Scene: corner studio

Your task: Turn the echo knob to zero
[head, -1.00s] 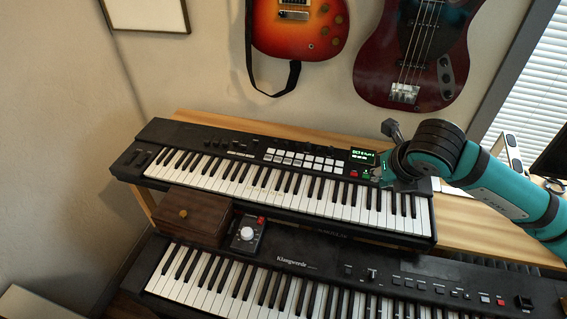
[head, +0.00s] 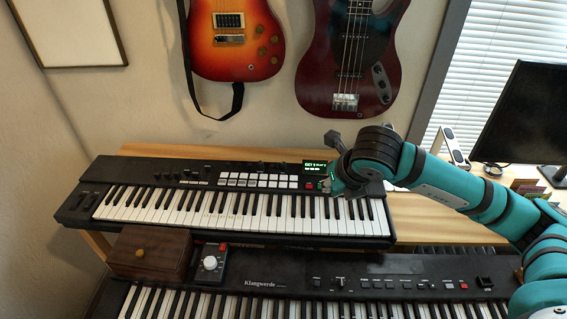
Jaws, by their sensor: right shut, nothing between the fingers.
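A small dark box with a large white knob (head: 210,263) and a red part stands on the left of the lower keyboard. No label for echo is readable on it. The upper keyboard (head: 75,206) has small dark knobs along its top panel and a lit green display (head: 314,168); their labels are too small to read. My right gripper (head: 329,187) is shut and empty, low over the right end of the upper keyboard, just right of the display. I cannot tell whether it touches the panel. My left gripper is not in view.
A wooden box (head: 150,250) stands left of the white-knob box. The lower keyboard (head: 390,266) runs along the front. Two guitars (head: 232,42) hang on the wall. A monitor (head: 530,115) and a white speaker (head: 452,146) stand at right. Bare wooden tabletop (head: 430,214) shows right of the upper keyboard.

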